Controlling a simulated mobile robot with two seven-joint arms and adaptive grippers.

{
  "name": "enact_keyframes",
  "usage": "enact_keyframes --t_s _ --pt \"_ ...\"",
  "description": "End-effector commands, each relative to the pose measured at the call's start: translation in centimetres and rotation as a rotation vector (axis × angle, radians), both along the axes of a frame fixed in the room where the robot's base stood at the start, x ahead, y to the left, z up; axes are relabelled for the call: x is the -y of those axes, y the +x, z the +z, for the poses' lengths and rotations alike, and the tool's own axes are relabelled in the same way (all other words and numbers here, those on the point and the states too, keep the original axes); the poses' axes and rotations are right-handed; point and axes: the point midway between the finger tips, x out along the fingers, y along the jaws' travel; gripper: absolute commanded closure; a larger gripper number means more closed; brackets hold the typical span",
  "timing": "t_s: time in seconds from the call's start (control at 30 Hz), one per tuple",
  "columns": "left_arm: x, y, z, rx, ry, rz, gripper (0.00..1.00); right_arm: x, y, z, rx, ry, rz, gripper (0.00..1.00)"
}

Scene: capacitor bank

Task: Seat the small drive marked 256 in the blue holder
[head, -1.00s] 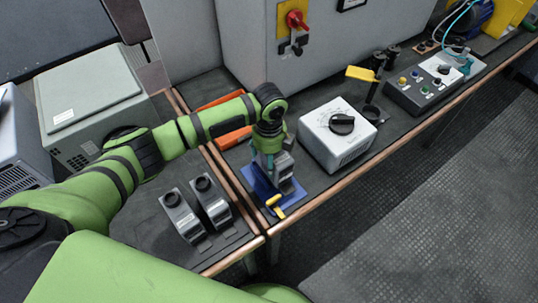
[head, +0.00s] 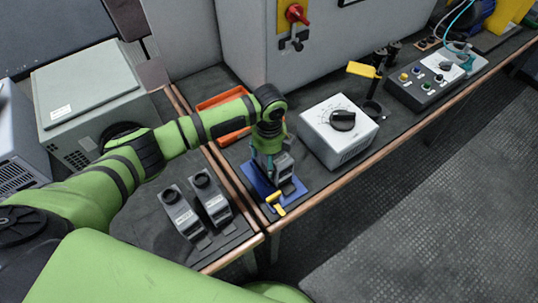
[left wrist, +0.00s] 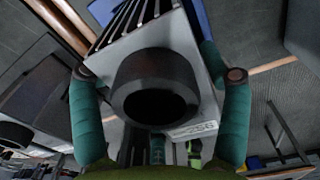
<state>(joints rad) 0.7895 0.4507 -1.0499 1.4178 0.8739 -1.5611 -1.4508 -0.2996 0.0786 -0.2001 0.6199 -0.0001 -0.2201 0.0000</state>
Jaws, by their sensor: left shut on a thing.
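The small drive marked 256 (left wrist: 188,50) fills the left wrist view, with a black round knob on its near face and the number at its lower right. My left gripper (left wrist: 160,85) has its two teal fingers along the drive's sides, shut on it. In the head view, my left gripper (head: 268,150) points down with the grey drive (head: 281,167) below it, over the blue holder (head: 262,184). The holder has a yellow handle (head: 275,199) at its front. I cannot tell how deep the drive sits in the holder. My right gripper is not in view.
Two similar grey drives (head: 181,217) (head: 212,205) stand on the left bench. A white box with a black dial (head: 340,132) stands to the right of the holder. An orange tray (head: 228,134) lies behind my arm. The bench edge is close in front.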

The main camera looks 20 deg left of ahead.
Motion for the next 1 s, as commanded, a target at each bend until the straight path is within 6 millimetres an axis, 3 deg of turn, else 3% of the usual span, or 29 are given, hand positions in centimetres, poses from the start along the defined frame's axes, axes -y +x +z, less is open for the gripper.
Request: enact_keyframes --t_s 0.63,0.67,0.7,0.73,1.0 --pt "0.06 0.08 -0.80 0.003 -0.001 -0.001 0.82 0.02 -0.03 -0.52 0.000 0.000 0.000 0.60" --pt "0.05 0.09 -0.80 0.003 -0.001 0.000 0.20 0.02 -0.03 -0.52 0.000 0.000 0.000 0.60" --pt "0.06 0.09 -0.79 0.003 -0.001 0.000 0.04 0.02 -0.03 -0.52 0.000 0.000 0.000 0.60" --pt "0.05 0.09 -0.80 0.003 -0.001 0.000 0.00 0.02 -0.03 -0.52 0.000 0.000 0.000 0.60" --pt "0.03 0.03 -0.88 0.001 -0.001 0.000 0.00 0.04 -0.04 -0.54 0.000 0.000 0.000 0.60"
